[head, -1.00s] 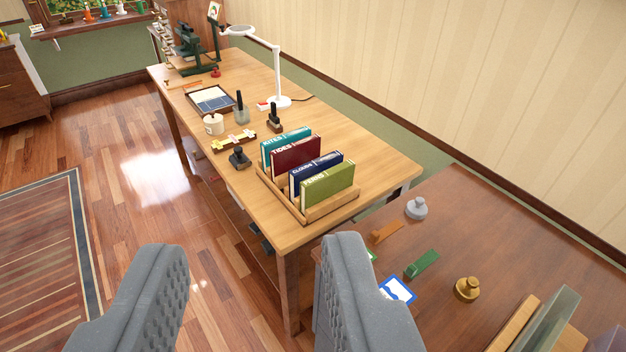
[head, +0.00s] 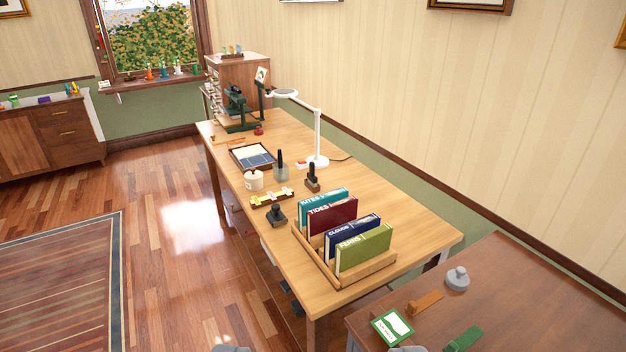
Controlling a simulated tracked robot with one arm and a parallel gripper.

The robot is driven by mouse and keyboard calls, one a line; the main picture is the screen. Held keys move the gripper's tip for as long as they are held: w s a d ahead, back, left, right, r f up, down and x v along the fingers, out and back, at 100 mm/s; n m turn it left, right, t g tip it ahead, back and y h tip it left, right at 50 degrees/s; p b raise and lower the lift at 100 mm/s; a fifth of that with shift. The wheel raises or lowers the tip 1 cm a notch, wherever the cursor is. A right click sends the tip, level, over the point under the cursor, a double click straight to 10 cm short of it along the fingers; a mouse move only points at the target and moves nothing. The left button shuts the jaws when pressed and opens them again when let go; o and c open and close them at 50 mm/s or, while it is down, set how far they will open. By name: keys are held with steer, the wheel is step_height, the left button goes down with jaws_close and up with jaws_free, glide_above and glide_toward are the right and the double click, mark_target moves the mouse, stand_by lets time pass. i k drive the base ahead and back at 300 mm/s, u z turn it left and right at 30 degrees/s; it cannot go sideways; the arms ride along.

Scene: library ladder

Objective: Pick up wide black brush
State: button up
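No object is clearly recognisable as the wide black brush. Several small dark-handled items stand on the light wooden table (head: 395,215): a brown block with a black handle (head: 312,178), a grey piece with a black upright handle (head: 281,165), and a squat black piece with a knob (head: 277,214). They are too small to tell which is the brush. Only the tips of my gripper (head: 320,349) show at the bottom edge. The two fingers are wide apart with nothing seen between them, well in front of these items.
A wooden rack (head: 352,276) of upright books stands at the table's near end. A white lamp (head: 318,135), a framed tray (head: 252,157), a white pot (head: 254,180) and a dark green press (head: 238,107) stand farther back. A darker table (head: 520,290) is at lower right. Floor at left is clear.

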mark_target(312, 179)
steer(key=u, duration=0.5)
steer(key=k, duration=1.3)
steer(key=u, duration=0.7)
steer(key=i, duration=3.65)
steer(key=z, duration=0.65)
steer(key=i, duration=1.25)
steer(key=z, duration=1.4)
steer(key=i, duration=1.1)
steer(key=z, duration=0.7)
